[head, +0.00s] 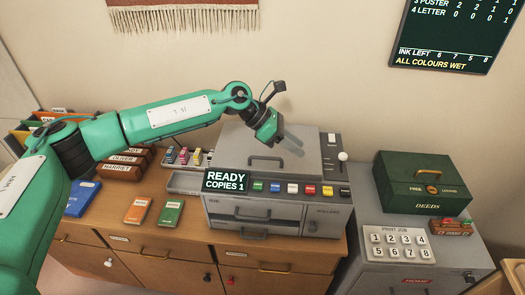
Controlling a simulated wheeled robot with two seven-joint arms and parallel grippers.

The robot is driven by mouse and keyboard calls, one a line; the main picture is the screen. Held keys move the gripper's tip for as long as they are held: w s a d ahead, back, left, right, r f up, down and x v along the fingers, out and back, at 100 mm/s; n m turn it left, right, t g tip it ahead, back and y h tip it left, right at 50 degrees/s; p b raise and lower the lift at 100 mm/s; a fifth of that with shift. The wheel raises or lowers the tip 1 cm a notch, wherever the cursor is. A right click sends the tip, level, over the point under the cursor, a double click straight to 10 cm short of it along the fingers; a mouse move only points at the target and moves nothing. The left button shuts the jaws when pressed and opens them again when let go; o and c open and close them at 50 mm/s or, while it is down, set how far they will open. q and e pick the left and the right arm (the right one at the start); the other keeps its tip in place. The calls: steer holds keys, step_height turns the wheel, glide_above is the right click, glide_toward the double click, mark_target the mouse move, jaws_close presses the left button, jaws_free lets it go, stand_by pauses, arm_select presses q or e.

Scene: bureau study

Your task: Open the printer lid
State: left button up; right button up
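The grey printer (272,210) stands on the wooden cabinet, with a small display reading READY, COPIES 1 (226,181) at its front left. Its lid (240,142) appears to lie shut on top and has a dark handle (264,159) near its front edge. My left gripper (292,146) reaches in from the left and hangs over the lid, a little behind and right of the handle. It does not appear to hold the handle. Its fingers are small and grey against the grey lid, so their opening is unclear. My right gripper is out of view.
Coloured buttons (291,188) line the printer's front, and a white-knobbed lever (342,157) stands at its right. A green DEEDS box (424,183) and a keypad (397,245) are farther right. A tray of small coloured cartridges (184,157) is left of the printer.

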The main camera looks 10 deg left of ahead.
arm_select(q)
steer(key=w+a+r+m+t+y, duration=0.1)
steer(key=w+a+r+y, duration=0.15)
steer(key=a, duration=0.45)
steer(key=w+a+r+m+y, duration=0.1)
steer(key=w+a+y, duration=0.25)
steer(key=a, duration=0.35)
steer(key=p+x, duration=0.5)
steer(key=x, duration=0.7)
steer(key=shift+d+f, duration=0.15)
steer(key=shift+f, duration=0.1)
steer(key=shift+d+f, duration=0.15)
steer(key=shift+f, duration=0.35)
steer(key=c, duration=0.7)
jaws_close()
